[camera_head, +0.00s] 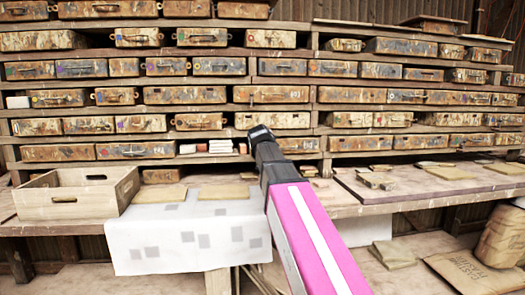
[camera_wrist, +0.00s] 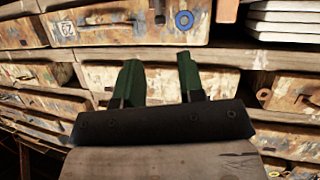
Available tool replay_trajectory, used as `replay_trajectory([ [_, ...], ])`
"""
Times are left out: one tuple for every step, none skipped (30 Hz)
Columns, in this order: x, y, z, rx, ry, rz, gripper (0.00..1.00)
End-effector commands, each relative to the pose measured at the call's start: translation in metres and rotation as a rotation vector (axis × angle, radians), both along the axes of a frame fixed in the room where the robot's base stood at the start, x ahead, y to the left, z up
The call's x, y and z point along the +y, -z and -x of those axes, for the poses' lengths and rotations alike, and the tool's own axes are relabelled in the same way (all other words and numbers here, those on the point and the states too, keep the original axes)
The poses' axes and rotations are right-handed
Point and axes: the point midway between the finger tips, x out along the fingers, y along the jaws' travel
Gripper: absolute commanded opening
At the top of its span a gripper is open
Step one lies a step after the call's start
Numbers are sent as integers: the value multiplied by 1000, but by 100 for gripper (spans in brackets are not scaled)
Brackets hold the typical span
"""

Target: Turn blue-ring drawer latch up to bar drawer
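The blue-ring drawer (camera_wrist: 135,28) is a worn, paint-stained drawer front at the top of the wrist view. Its blue ring (camera_wrist: 184,20) is near its right end. A small dark upright piece (camera_wrist: 160,12), which looks like the latch, is left of the ring. Its exact turn is hard to tell. My gripper (camera_wrist: 159,62) has two green fingers set apart with nothing between them. The fingers point toward the shelves, below the drawer in the picture and not visibly touching it. In the head view my gripper (camera_head: 260,132) is in front of the lower shelves.
A reddish block (camera_wrist: 227,10) and a white tile stack (camera_wrist: 283,22) are right of the drawer. More drawers surround it. In the head view, an open wooden crate (camera_head: 65,204) and a stained white cloth (camera_head: 185,240) are on the bench left of my arm.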

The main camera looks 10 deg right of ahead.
Motion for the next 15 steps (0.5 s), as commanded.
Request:
replay_trajectory([
  [-1,1,-3,1,0,0,36],
  [-1,2,-5,1,0,1,36],
  [-2,3,-8,1,1,1,36],
  [-2,4,-11,2,0,2,36],
  [-3,6,-14,2,0,2,36],
  [-4,7,-19,3,0,3,36],
  [-5,9,-23,3,0,3,36],
  [-6,10,-27,3,0,3,36],
  [-7,12,-33,2,0,3,36],
  [-8,14,-37,2,0,4,36],
  [-9,16,-42,3,0,4,36],
  [-11,19,-49,3,0,4,36],
  [-12,22,-54,3,0,4,36],
  [-13,23,-59,3,0,4,36],
  [-15,26,-66,2,0,4,36],
])
